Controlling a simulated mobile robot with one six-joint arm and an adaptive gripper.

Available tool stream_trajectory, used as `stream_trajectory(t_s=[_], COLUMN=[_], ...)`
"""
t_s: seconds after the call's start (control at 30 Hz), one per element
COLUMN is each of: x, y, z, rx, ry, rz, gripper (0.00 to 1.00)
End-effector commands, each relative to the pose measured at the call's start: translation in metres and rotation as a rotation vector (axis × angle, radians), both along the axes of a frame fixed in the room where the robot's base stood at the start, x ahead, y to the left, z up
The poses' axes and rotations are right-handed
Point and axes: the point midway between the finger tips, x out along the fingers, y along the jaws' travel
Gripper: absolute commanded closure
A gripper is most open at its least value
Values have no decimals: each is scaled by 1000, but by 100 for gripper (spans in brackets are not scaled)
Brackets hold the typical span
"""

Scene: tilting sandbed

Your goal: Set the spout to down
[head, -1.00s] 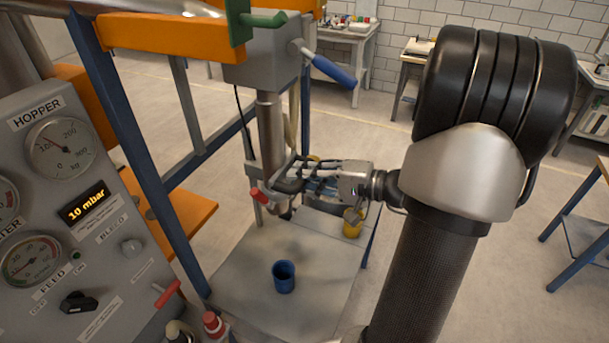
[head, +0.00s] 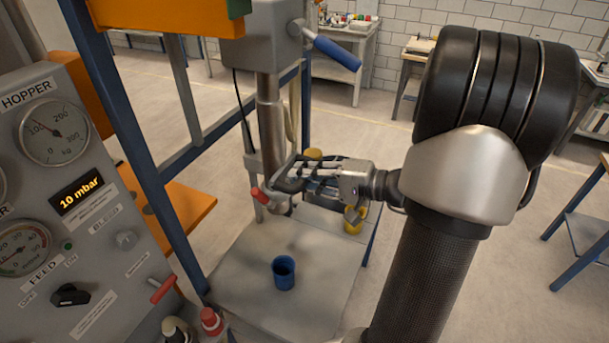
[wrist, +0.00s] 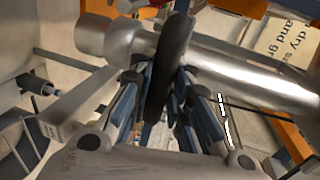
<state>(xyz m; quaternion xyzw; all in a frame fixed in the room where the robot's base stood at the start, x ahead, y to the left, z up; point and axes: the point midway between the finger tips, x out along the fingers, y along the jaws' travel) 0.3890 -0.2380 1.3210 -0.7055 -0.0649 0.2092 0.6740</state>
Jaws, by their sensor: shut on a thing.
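The spout is at the lower end of the steel pipe (head: 270,125). My gripper (head: 305,180) reaches in from the right and is shut on the dark bar. In the wrist view the bar (wrist: 171,60) runs between my two blue-grey fingers (wrist: 160,100), across the front of the shiny pipe (wrist: 240,70). The fingers hide part of the spout, so I cannot tell which way its mouth points.
A blue cup (head: 284,272) stands on the grey platform (head: 235,290) below the pipe. Blue frame posts (head: 150,180) and the gauge panel (head: 65,240) are on the left. A blue-gripped lever (head: 337,53) is above.

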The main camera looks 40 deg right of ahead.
Motion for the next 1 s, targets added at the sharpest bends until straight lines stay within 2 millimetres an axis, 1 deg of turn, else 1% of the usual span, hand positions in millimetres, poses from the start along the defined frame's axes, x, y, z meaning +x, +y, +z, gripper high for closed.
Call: stream_trajectory(t_s=[0.03, 0.17, 0.5, 0.6, 0.7, 0.8, 0.9, 1.0], x=[-1, -1, -1, -1, -1, -1, -1, -1], y=[0, 0, 0, 0, 0, 0, 0, 0], z=[-17, -44, -123, -145, -162, -174, -181, -183], rx=[0, -1, 0, 0, 0, 0, 0, 0], ry=[3, 4, 5, 5, 5, 5, 5, 4], rz=[0, 0, 0, 0, 0, 0, 0, 0], gripper=[100, 100, 100, 100, 100, 100, 100, 100])
